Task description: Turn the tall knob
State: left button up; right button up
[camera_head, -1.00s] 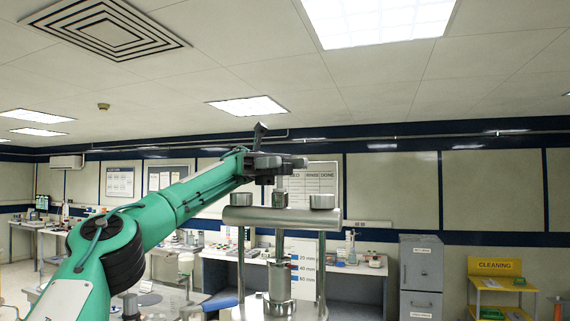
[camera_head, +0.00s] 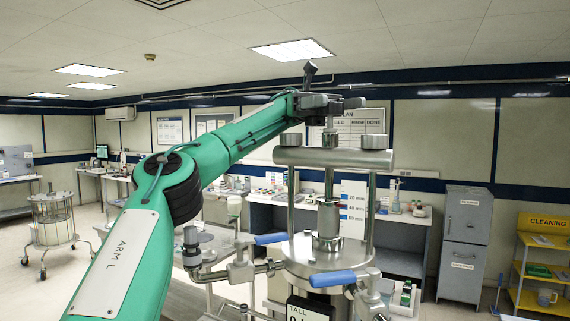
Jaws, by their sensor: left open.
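A steel column press stands at centre with a thick crossbar (camera_head: 335,158) on two rods. A small upright metal knob (camera_head: 330,138) rises from the middle of the crossbar, between two round caps. My left gripper (camera_head: 332,106) is at the knob's top, its dark fingers pointing right and open. I cannot tell whether the fingers touch the knob or stand around it. A box marked TALL (camera_head: 308,309) is at the bottom edge, partly cut off. My right gripper is not in view.
Blue-handled valves (camera_head: 332,278) stick out low on the press. Behind is a bench with lab ware (camera_head: 396,195), a grey cabinet (camera_head: 465,243) and a yellow cleaning shelf (camera_head: 540,262). A wheeled steel vessel (camera_head: 53,221) stands at the far left.

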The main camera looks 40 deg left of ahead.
pick_arm(q)
jog(key=shift+n+t, duration=0.3)
jog(key=shift+t, duration=0.2)
jog(key=n+t, duration=0.1)
jog(key=t, duration=0.1)
jog(key=n+t+h, duration=0.1)
jog(key=t, duration=0.1)
jog(key=n+t, duration=0.1)
jog(key=t, duration=0.1)
jog(key=shift+w+n+h, duration=0.25)
jog(key=shift+n+h, duration=0.05)
jog(key=shift+n, duration=0.1)
jog(key=n+t, duration=0.2)
jog(key=t, duration=0.2)
jog(key=shift+w+n, duration=0.25)
jog(key=shift+n, duration=0.15)
jog(key=n+t+y, duration=0.1)
jog(key=t, duration=0.1)
jog(key=n+t+y, duration=0.1)
jog(key=n+t, duration=0.1)
jog(key=t, duration=0.1)
jog(key=shift+w+b, duration=0.2)
jog(key=shift+b, duration=0.1)
jog(key=shift+w+a+n+t+y, duration=0.15)
jog(key=shift+n+t+y, duration=0.95)
jog(key=shift+t, duration=0.15)
jog(key=shift+w+a+n+t+y, duration=0.1)
jog(key=shift+w+n+t+y, duration=0.05)
jog(key=shift+n+t+y, duration=1.35)
jog(key=shift+t, duration=0.15)
